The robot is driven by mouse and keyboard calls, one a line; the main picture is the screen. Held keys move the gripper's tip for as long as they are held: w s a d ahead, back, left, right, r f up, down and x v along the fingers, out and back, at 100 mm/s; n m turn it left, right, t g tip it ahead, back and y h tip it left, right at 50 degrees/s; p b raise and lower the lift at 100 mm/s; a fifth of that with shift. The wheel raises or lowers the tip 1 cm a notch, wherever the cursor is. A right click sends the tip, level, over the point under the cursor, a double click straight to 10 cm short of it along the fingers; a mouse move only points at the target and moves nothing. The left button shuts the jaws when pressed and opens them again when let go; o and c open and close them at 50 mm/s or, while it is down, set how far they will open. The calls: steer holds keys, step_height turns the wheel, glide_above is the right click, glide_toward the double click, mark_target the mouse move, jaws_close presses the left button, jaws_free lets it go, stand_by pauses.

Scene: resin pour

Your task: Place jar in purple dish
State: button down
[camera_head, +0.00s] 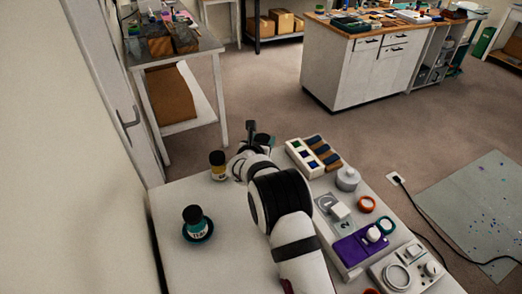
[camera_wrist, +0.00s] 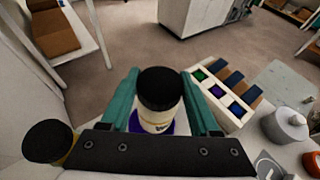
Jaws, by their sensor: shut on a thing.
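A cream jar with a black lid (camera_wrist: 160,92) stands upright between the teal fingers of my gripper (camera_wrist: 160,78) in the wrist view. The gripper is shut on it. The purple dish (camera_wrist: 174,128) shows at the foot of the jar, directly below it in the picture. I cannot tell whether the jar rests in the dish or hangs just above it. In the head view my gripper (camera_head: 258,138) is mostly behind my own arm, and the held jar and the dish are hidden there.
A yellow jar with a black lid (camera_head: 218,166) stands left of my gripper. A teal jar (camera_head: 195,222) stands in a dark dish nearer the front.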

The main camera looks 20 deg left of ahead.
steer(key=shift+a+f, duration=0.25)
steer(key=shift+f, duration=1.9)
steer(key=shift+f, duration=0.1)
steer(key=shift+c, duration=0.6)
jaws_free()
